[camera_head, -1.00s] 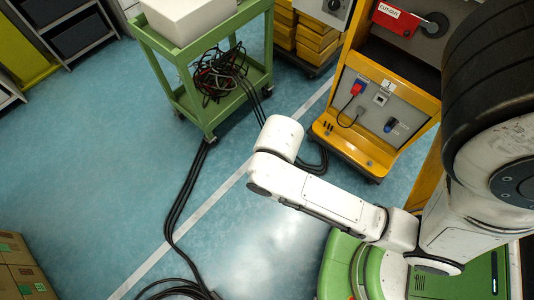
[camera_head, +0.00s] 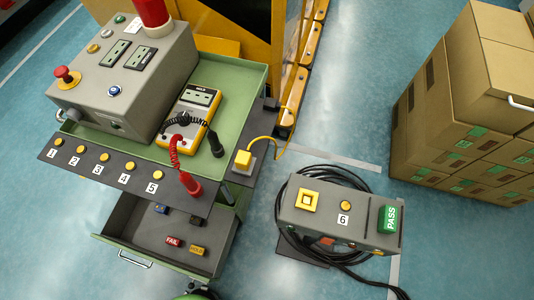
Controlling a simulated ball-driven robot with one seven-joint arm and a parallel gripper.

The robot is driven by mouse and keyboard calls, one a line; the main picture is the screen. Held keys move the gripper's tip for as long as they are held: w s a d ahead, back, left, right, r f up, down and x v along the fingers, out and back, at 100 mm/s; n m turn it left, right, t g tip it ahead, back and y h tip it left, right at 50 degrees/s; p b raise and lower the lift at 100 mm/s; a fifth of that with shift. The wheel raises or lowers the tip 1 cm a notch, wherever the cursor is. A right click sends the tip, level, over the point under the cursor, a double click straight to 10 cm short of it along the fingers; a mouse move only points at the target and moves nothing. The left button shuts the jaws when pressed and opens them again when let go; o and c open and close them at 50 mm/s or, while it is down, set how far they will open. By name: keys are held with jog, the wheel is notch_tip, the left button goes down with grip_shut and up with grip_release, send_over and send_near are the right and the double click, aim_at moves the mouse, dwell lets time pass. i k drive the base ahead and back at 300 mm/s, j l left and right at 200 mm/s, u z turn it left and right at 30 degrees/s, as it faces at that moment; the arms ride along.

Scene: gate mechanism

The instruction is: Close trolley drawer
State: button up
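The green trolley (camera_head: 240,78) stands at the left, with a grey control box on top. Its drawer (camera_head: 150,240) is pulled out toward the bottom of the picture, below a dark panel with numbered yellow buttons. The drawer has a metal handle (camera_head: 134,259) on its front. Inside lie a red FAIL block (camera_head: 173,241), a yellow HOLD block (camera_head: 197,250), and a blue and a dark block near the back, partly shaded. The panel hides the drawer's rear part. My gripper is not in view.
A grey box numbered 6 (camera_head: 330,212), with a green PASS block (camera_head: 389,218), stands right of the trolley among coiled black cables (camera_head: 340,175). Stacked cardboard boxes (camera_head: 460,100) fill the upper right. A yellow frame stands behind. Blue floor is clear at lower right and left.

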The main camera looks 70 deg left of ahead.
aim_at(132, 226)
jog(key=k+j+u, duration=0.1)
jog(key=k+u, duration=0.2)
jog(key=k, duration=0.15)
jog(key=k+j+u, duration=0.35)
jog(key=k+j, duration=0.3)
jog(key=k, duration=0.2)
jog(key=k+j+u, duration=0.1)
jog(key=k+j, duration=0.2)
jog(key=k, duration=0.25)
jog(key=k+j, duration=0.3)
jog(key=k, duration=0.2)
jog(key=k+j, duration=0.35)
jog(key=k, duration=0.15)
jog(key=i+j, duration=0.1)
jog(key=i, duration=0.25)
jog(key=i+j+z, duration=0.1)
jog(key=i, duration=0.3)
